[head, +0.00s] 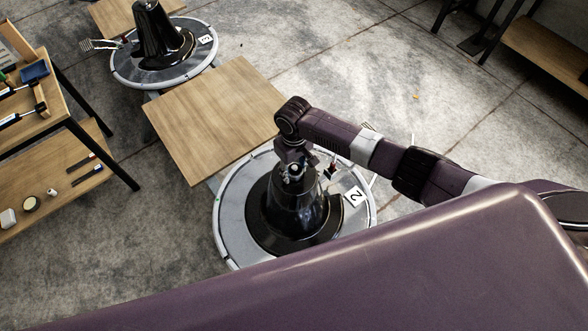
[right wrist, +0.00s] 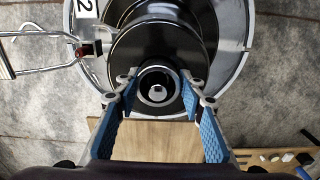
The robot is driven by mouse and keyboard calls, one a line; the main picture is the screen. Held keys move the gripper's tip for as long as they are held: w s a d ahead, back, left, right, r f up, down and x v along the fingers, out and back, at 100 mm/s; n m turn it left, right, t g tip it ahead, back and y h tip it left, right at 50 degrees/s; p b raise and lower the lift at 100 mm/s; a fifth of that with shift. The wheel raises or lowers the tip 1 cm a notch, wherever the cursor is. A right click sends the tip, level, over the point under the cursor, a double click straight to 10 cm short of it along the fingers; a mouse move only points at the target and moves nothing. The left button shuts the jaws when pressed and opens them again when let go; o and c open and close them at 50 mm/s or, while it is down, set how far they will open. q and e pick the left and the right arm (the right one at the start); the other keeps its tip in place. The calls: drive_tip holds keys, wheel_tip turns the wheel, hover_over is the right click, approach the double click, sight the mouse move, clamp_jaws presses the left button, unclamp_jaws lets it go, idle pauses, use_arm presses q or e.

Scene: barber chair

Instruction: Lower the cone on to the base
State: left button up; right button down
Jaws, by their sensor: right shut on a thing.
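The glossy black cone (head: 297,208) stands over the round grey base (head: 231,205) marked 2 in the head view. My right gripper (head: 292,170) is at the cone's narrow top. In the right wrist view, the blue-padded fingers of my right gripper (right wrist: 158,80) are shut on the cone's top, one on each side. The cone's flange (right wrist: 122,60) is seen from above there, overlapping a second black ring (right wrist: 203,18) on the base (right wrist: 238,50). Whether the cone touches the base is hidden. My left gripper is not in view.
A wooden board (head: 215,115) lies beside the base. Another black cone (head: 160,35) stands on a round base (head: 127,70) marked 3 at the back left. A wooden shelf (head: 45,195) with tools is at the left. A bench (head: 550,50) is at the far right.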

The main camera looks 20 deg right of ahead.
drive_tip(key=shift+w+f+b, duration=0.1)
drive_tip(key=shift+f+b, duration=0.25)
drive_tip(key=shift+f, duration=0.15)
idle(0.4)
drive_tip(key=c, duration=1.2)
unclamp_jaws()
drive_tip(key=shift+f, duration=0.1)
wheel_tip(320, 180, up, 9)
drive_tip(key=p, duration=0.9)
